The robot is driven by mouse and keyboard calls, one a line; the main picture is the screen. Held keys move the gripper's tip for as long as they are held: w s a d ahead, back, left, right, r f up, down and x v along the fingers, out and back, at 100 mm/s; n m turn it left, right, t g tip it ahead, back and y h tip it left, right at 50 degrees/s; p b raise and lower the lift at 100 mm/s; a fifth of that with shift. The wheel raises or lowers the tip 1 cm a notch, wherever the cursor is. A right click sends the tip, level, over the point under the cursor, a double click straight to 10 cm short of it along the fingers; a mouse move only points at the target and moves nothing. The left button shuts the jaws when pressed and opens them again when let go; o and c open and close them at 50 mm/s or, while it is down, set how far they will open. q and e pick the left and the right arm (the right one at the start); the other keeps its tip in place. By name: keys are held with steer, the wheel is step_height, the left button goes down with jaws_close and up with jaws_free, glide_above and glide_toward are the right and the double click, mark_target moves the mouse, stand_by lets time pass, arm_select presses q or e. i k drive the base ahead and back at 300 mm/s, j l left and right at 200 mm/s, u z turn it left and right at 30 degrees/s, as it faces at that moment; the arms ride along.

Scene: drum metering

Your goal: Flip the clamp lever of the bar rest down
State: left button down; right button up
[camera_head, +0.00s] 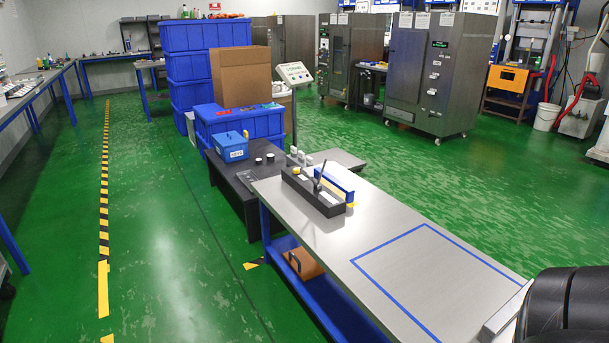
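The bar rest appears to be the long black block (305,190) on the far part of the grey-topped table in the head view. A thin dark lever (319,173) stands up from it, slightly tilted; I take this to be the clamp lever. Pale and yellow small parts show on the block's top, too small to make out. A blue upright panel (337,178) stands right behind the block.
The grey tabletop (345,235) is clear around a blue taped rectangle (392,252). A pale grey bar (505,310) lies at its near right end. A low black table (238,178) adjoins the far end, holding a blue lidded box (231,147). Green floor is open at left.

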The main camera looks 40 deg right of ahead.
mark_target(310, 177)
steer(key=i+z, duration=0.35)
steer(key=i, duration=1)
steer(key=i+z, duration=0.45)
steer(key=i+j+z, duration=0.25)
steer(key=i+z, duration=0.2)
steer(key=i+l+z, duration=0.15)
steer(key=i+z, duration=0.15)
steer(key=z, duration=0.15)
steer(key=i+z, duration=0.3)
steer(key=z, duration=0.15)
steer(key=i+z, duration=0.3)
steer(key=z, duration=0.2)
steer(key=u, duration=4.95)
